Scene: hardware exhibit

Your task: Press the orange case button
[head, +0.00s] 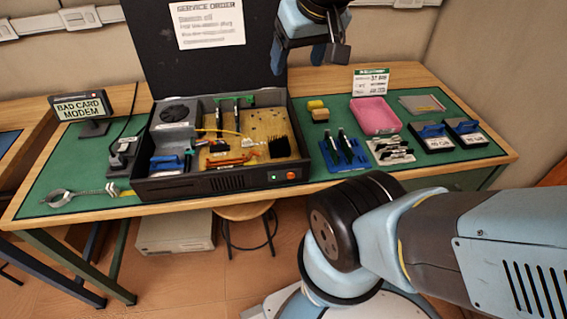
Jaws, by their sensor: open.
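The orange button (291,175) is small and round, on the right end of the front face of the black open computer case (220,183). A small green light (273,177) glows just left of it. The case stands on the green mat and its inside shows a board, cards and cables. My gripper (331,53) is open and empty at the top of the head view, above and behind the case's right side. It is well apart from the button. Nothing hides the button.
A pink tray (375,116), blue card rack (343,153), yellow sponge (316,104) and black boxes with blue tops (432,136) stand right of the case. A small sign (82,108) stands left. A service order sheet (207,22) hangs behind. My arm crosses the lower right.

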